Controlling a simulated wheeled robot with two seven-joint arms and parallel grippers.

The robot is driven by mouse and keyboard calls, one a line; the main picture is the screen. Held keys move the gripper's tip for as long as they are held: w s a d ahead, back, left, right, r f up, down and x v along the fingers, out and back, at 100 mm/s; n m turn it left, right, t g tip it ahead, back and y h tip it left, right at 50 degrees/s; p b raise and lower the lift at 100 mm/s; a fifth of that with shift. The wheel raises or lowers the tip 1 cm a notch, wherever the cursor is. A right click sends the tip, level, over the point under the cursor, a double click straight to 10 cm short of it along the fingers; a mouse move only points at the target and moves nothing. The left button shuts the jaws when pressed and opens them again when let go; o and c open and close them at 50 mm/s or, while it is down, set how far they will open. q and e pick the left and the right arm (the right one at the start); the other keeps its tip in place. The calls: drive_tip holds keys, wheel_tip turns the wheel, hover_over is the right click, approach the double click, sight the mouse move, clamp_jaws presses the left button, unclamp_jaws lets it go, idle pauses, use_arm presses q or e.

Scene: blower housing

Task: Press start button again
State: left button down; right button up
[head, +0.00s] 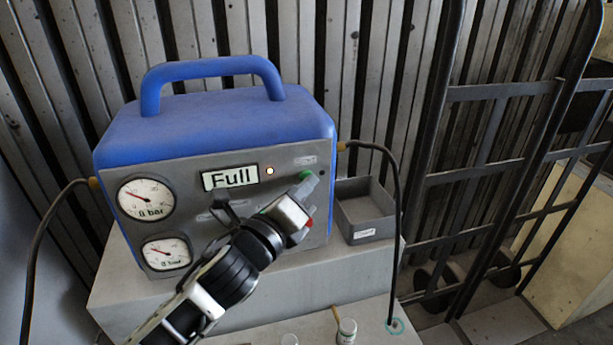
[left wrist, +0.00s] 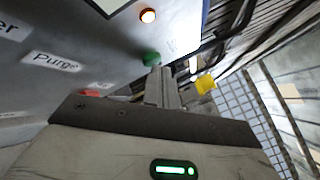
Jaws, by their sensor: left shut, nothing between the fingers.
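A blue and grey machine (head: 215,115) with a top handle stands on a grey block. A red button (head: 309,222) is partly hidden behind the gripper. My right gripper is not in view.
Two round gauges (head: 146,198) sit on the left of the panel. An open grey bin (head: 366,207) stands right of the machine. Hoses (head: 393,190) leave both sides. A dark metal trolley frame (head: 500,180) stands at right. Small containers (head: 346,331) are at the front.

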use_arm(q)
drive_tip(key=shift+s, duration=0.1)
idle(0.3)
drive_tip(key=shift+s+d, duration=0.15)
drive_tip(key=shift+s, duration=0.15)
drive_tip(key=s, duration=0.2)
drive_tip(key=s+d, duration=0.1)
drive_tip(key=s+p, duration=0.1)
drive_tip(key=s, duration=0.1)
drive_tip(key=shift+s+d, duration=0.35)
drive_tip(key=shift+d, duration=0.05)
idle(0.6)
drive_tip(key=s+a+f+n+g+y, duration=0.2)
drive_tip(key=s+a+f+n, duration=0.3)
drive_tip(key=f+n, duration=0.4)
drive_tip(key=s+a+f+n+g+y, duration=0.2)
drive_tip(key=s+a+f+n, duration=0.3)
drive_tip(key=f+n, duration=0.4)
drive_tip(key=s+a+f+n+g+y, duration=0.2)
drive_tip(key=s+a+f+n, duration=0.3)
drive_tip(key=f+n, duration=0.4)
drive_tip(key=shift+s+f+n, duration=0.4)
drive_tip(key=shift+s+n, duration=0.45)
drive_tip(key=shift+n, duration=0.35)
